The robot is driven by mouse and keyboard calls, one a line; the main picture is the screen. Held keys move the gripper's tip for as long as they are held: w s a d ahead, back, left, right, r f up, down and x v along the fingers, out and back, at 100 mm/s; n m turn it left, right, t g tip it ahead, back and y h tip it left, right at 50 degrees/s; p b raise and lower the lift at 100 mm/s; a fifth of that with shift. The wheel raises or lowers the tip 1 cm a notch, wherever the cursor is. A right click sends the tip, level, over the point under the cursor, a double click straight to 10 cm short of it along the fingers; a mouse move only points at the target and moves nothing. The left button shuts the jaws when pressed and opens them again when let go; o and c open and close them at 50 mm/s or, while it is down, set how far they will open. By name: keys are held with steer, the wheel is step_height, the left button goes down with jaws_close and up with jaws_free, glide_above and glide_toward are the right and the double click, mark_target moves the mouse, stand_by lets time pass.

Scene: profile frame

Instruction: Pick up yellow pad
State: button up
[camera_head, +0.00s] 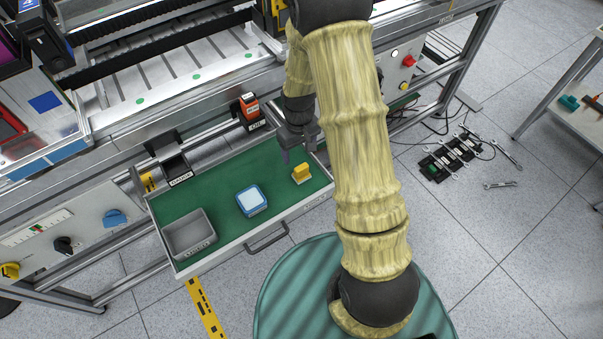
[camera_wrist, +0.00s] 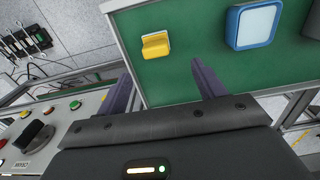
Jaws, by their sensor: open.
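The yellow pad (camera_head: 301,172) is a small yellow block standing on the green floor of an open drawer (camera_head: 222,180), near the drawer's right end. In the wrist view the yellow pad (camera_wrist: 155,45) lies ahead of the fingertips, between their lines and nearer the drawer's edge. My gripper (camera_head: 296,152) is just behind the pad in the head view, apart from it. In the wrist view my gripper (camera_wrist: 158,85) shows two purple fingers spread wide with nothing between them.
A blue-framed pad with a pale top (camera_head: 251,200) stands left of the yellow pad. A grey bin (camera_head: 190,234) sits at the drawer's left end. The drawer has raised walls. A control panel with knobs (camera_wrist: 45,135) lies close to my gripper's left.

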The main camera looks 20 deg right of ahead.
glide_above(301, 167)
steer(key=f, duration=0.4)
steer(key=shift+s+a+f, duration=0.1)
steer(key=shift+a, duration=0.15)
steer(key=shift+f, duration=0.2)
steer(key=shift+f, duration=0.1)
steer(key=f, duration=0.5)
steer(key=shift+d+b, duration=0.3)
steer(key=shift+c, duration=0.2)
steer(key=c, duration=1.1)
